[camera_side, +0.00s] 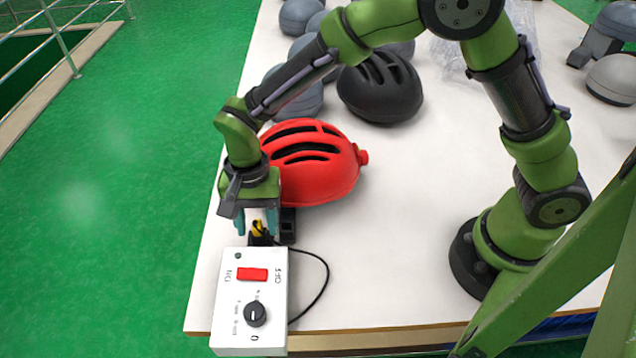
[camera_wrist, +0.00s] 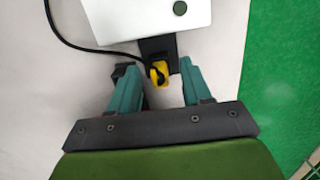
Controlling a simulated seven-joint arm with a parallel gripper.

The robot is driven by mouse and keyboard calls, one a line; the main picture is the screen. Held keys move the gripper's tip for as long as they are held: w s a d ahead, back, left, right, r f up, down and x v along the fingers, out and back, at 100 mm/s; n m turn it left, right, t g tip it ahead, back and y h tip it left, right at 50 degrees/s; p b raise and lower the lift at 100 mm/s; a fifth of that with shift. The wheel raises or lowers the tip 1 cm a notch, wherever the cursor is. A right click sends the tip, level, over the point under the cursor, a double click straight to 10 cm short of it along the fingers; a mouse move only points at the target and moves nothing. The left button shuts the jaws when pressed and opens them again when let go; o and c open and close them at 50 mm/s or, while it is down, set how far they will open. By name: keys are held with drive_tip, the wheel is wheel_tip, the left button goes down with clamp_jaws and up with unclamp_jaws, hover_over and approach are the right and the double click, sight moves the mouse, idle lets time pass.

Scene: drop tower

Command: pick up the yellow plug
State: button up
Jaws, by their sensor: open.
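The small yellow plug (camera_side: 258,227) sits in a black holder (camera_side: 259,239) at the back edge of the white control box (camera_side: 251,303). In the wrist view the yellow plug (camera_wrist: 159,73) shows between the tips of my gripper's two teal fingers, a little left of the middle of the gap. My gripper (camera_side: 256,222) points down over the plug with its fingers apart, one on either side. I cannot tell whether a finger touches it. The lower part of the plug is partly hidden in the side view.
A red helmet (camera_side: 315,165) lies right behind my gripper, and a black helmet (camera_side: 380,88) stands farther back. A black cable (camera_side: 326,275) curves right of the box. The white table (camera_side: 400,230) is clear to the right; its left edge is close.

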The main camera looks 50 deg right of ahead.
drive_tip(key=c, duration=0.9)
drive_tip(key=shift+r, duration=0.1)
drive_tip(key=shift+r, duration=0.5)
wheel_tip(320, 180, up, 2)
drive_tip(key=shift+w+r, duration=0.1)
drive_tip(key=shift+r, duration=0.15)
drive_tip(key=s+d+r, duration=0.1)
drive_tip(key=s+d, duration=0.8)
drive_tip(key=s, duration=0.4)
drive_tip(key=r, duration=0.1)
hover_over(255, 224)
drive_tip(key=s+d, duration=0.3)
drive_tip(key=d, duration=0.2)
drive_tip(key=shift+w+a+f, duration=0.1)
drive_tip(key=shift+w+f, duration=0.05)
drive_tip(key=shift+f, duration=0.6)
